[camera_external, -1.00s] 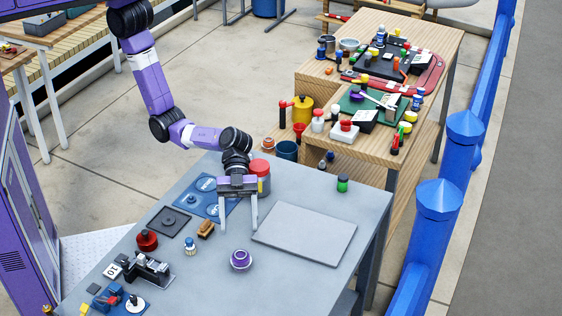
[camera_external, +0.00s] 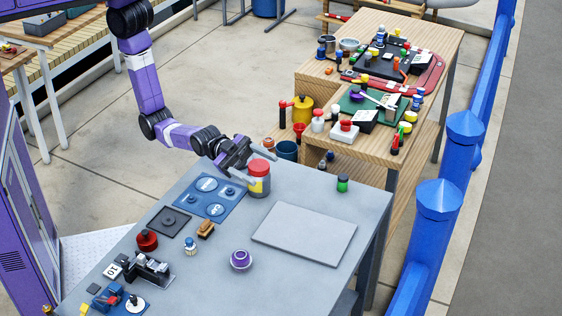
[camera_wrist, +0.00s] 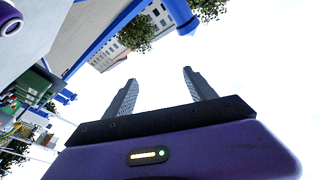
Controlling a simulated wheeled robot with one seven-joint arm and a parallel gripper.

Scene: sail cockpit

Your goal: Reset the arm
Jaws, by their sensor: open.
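My gripper (camera_external: 259,160) is open and empty in the external view. It is tilted away from the table and points to the right, above the table's far left part. It appears close to a red-lidded jar (camera_external: 259,180); I cannot tell whether they touch. In the wrist view the two fingers of my gripper (camera_wrist: 160,92) stand apart with only bright sky between them.
A cluttered wooden bench (camera_external: 345,155) stands behind. A blue railing (camera_external: 437,235) runs along the right.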

